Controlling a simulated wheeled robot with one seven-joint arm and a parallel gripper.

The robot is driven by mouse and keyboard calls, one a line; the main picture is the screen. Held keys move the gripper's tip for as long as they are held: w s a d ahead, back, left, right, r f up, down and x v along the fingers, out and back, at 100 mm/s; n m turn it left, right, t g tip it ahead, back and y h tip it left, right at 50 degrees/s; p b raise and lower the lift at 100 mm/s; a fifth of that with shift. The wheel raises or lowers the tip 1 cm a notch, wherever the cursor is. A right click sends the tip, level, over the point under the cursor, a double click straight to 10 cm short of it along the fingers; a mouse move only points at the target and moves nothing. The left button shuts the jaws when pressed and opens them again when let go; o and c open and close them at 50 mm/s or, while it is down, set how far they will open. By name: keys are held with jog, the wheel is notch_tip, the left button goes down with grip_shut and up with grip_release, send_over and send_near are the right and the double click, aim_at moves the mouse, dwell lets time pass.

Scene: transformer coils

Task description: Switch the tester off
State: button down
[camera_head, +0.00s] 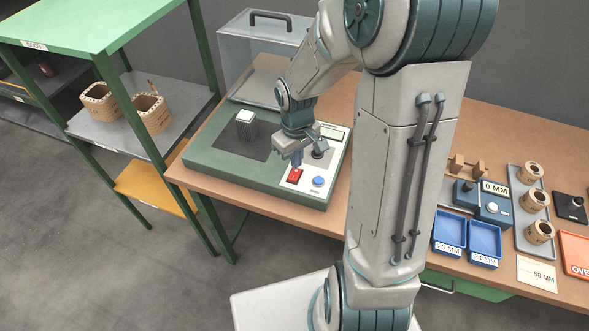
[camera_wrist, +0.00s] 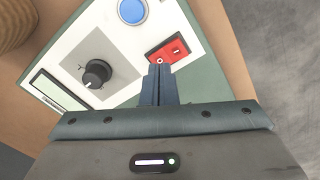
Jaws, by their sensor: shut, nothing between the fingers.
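The tester (camera_head: 228,176) is a green box on the workbench, with a white control panel on its right part. The panel carries a red rocker switch (camera_head: 294,175), a round blue button (camera_head: 318,181), a black knob and a small display. My gripper (camera_head: 297,163) is shut and empty, pointing down just above the red switch. In the wrist view the shut fingertips (camera_wrist: 160,70) are at the near edge of the red switch (camera_wrist: 168,50); I cannot tell whether they touch it. The blue button (camera_wrist: 132,11) and the black knob (camera_wrist: 97,73) are clear of the fingers.
A clear cover with a black handle (camera_head: 268,20) stands behind the tester. Right of my arm are blue trays (camera_head: 484,243), a gauge marked 0 MM and a grey tray of coils (camera_head: 535,200). A green shelf (camera_head: 108,60) with two coils stands at left.

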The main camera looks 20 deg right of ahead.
aim_at(297, 171)
notch_tip(297, 171, up, 5)
jog(key=p, duration=0.3)
jog(key=shift+p, duration=0.3)
dwell(0.3)
jog(key=s+r+m+t, duration=0.3)
jog(key=s+r+m, duration=0.1)
jog(key=s+r, duration=1)
jog(key=shift+s+r+m, duration=0.2)
jog(key=shift+r+m, duration=0.2)
jog(key=shift+r, duration=0.1)
jog(key=shift+a, duration=0.15)
